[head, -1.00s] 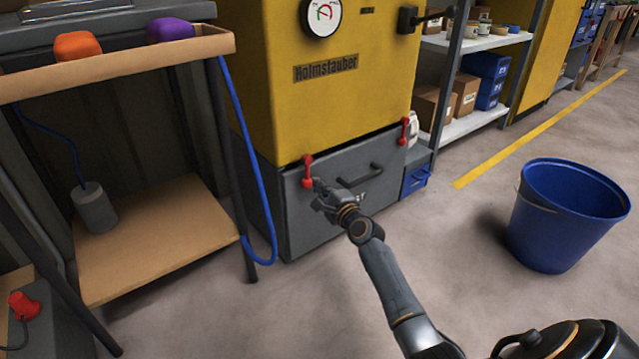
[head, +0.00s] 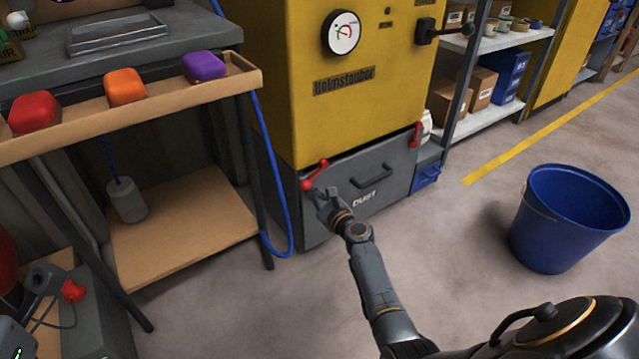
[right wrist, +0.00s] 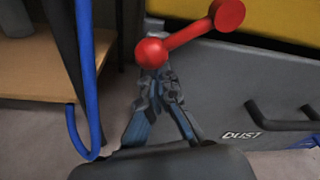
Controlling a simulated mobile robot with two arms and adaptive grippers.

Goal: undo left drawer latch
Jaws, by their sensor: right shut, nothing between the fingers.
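The left drawer latch (head: 314,176) is a red lever at the upper left corner of the grey dust drawer (head: 385,188). It is tilted, its free end up and to the right; in the right wrist view the latch (right wrist: 190,38) slants the same way. My right gripper (head: 324,192) is shut and empty, just below the latch. In the right wrist view its fingertips (right wrist: 154,76) are close under the latch's lower knob; I cannot tell whether they touch. The right red latch (head: 416,134) stands nearly upright. The drawer looks closed.
A blue hose (head: 276,190) hangs beside a wooden-shelved bench (head: 180,232) left of the yellow machine (head: 385,85). A blue bucket (head: 567,222) stands on the floor at the right. The floor before the drawer is otherwise clear.

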